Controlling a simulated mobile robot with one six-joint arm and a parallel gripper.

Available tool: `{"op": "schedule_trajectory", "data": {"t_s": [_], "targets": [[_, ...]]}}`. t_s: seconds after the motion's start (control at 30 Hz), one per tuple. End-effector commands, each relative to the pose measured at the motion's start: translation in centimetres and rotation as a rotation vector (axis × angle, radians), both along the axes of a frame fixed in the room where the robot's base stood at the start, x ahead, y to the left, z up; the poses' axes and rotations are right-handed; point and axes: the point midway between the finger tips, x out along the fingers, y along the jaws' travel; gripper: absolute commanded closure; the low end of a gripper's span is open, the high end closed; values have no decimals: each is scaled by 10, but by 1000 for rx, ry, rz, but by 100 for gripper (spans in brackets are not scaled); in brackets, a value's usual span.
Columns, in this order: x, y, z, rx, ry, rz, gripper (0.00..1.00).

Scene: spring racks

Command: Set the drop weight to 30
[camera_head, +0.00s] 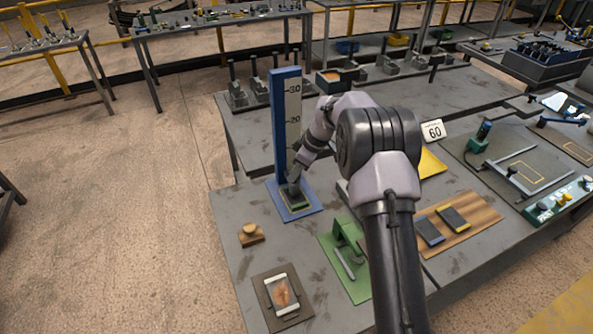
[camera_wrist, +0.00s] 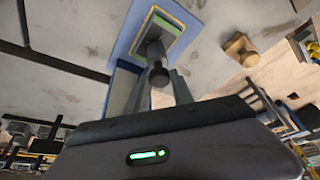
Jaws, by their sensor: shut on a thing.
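The drop weight stand has a blue upright (camera_head: 279,125) with a white scale strip (camera_head: 294,100) marked 30 near the top and 20 below. It stands on a blue base plate (camera_head: 307,207) with a green, yellow-edged pad. The dark grey weight (camera_head: 291,191) is low on the upright, just above the pad and well below the 20 mark. My gripper (camera_head: 293,180) is shut on the weight's dark knob, which shows between the fingers in the wrist view (camera_wrist: 157,76). The lower scale marks are hidden behind my gripper.
A green fixture (camera_head: 346,251) is to the right. A "60" card (camera_head: 433,130) stands beyond my arm. Small grey fixtures (camera_head: 237,95) stand behind the upright.

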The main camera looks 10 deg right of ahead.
Motion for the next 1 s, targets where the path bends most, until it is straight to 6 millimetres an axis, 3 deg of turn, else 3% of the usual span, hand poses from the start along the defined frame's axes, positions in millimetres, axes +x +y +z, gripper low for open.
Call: {"op": "schedule_trajectory", "data": {"t_s": [0.8, 1.0], "targets": [[0, 0, 1, 0, 0, 0, 100], [0, 0, 19, 1, -1, 0, 100]]}}
